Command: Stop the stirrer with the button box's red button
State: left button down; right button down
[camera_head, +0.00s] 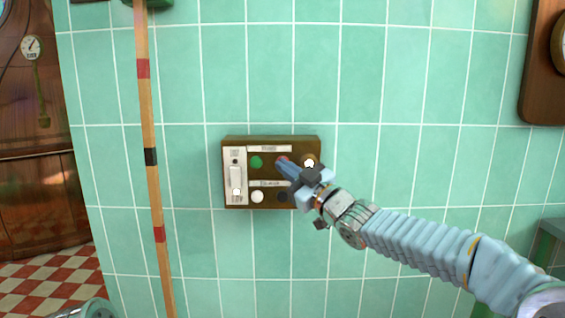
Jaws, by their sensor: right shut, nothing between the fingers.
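The button box (271,171) is a brown panel on the green tiled wall, in the middle of the head view. It has a green button (256,162) at the upper left and a white button (257,197) below it. My left gripper is not in view.
A white switch plate (236,177) fills the box's left side. A lit white button (309,163) and a dark one (283,197) are near my right gripper. A striped wooden pole (150,185) stands left of the box. A copper kettle (75,130) is at the far left.

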jog(key=shift+w+p, duration=0.45)
jog(key=shift+w, duration=0.05)
dwell(0.6)
dwell(0.3)
jog(key=shift+s+b, duration=0.8)
jog(key=shift+s, duration=0.1)
jog(key=s+b, duration=0.3)
jog(key=s, duration=0.2)
jog(key=shift+b, duration=0.35)
